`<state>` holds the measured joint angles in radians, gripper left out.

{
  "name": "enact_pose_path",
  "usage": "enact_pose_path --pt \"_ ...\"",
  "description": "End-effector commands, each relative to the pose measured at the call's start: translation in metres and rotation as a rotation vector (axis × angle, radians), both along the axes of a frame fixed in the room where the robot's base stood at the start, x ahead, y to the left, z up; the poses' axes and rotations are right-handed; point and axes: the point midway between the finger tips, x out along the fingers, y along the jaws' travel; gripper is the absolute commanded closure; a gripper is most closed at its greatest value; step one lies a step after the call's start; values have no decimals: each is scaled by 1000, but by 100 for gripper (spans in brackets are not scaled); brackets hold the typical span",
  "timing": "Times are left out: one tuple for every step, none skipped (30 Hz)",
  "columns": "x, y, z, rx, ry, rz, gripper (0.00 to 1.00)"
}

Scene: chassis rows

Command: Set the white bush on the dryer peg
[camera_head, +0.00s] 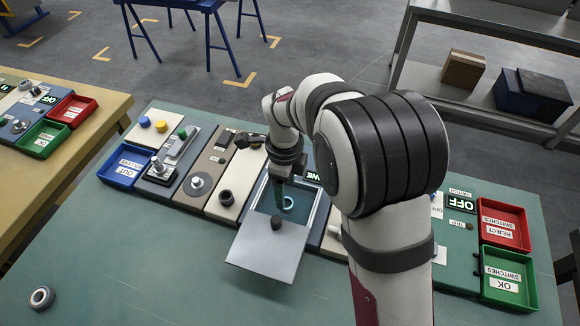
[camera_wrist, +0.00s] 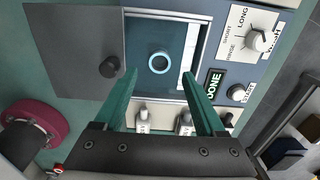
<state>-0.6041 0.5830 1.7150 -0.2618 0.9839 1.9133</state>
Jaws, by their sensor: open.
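A pale ring, bluish in this light and likely the white bush (camera_head: 288,203), lies in the open, dark teal chamber of a machine. My gripper (camera_head: 281,190) points down above the chamber. In the wrist view its green fingers (camera_wrist: 158,79) are spread apart with nothing between them, above the ring. I cannot tell for certain which part is the dryer peg; a silver upright piece (camera_head: 158,164) stands on a black base at left.
The chamber's grey lid (camera_head: 264,250) lies open towards the front, with a dark knob (camera_head: 276,223). A lit DONE sign (camera_wrist: 213,84) and a dial (camera_wrist: 257,40) sit beside the chamber. A grey ring (camera_head: 41,298) lies at front left. Blue (camera_head: 125,166), red and green trays flank the panels.

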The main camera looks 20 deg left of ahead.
Motion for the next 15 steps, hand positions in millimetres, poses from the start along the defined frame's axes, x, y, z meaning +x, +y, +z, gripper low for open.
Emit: enact_pose_path --pt "0 0 -6 -2 2 0 28" --pt "0 -1 -10 -2 2 0 28" --pt "0 -1 -14 -2 2 0 28" --pt "0 -1 -17 -1 1 0 28" --pt "0 -1 -21 -1 2 0 28" --pt "0 -1 -25 -1 2 0 28" --pt "0 -1 -28 -1 2 0 28" --pt "0 -1 -32 -1 2 0 28" --pt "0 -1 -36 -1 2 0 28" --pt "0 -1 -40 -2 2 0 28" --pt "-1 -1 -43 -2 2 -1 28" --pt "0 -1 -46 -1 1 0 28" --pt "0 -1 -49 -2 2 0 28" --pt "0 -1 -52 -2 2 0 28" --pt "0 -1 -54 -2 2 0 28"
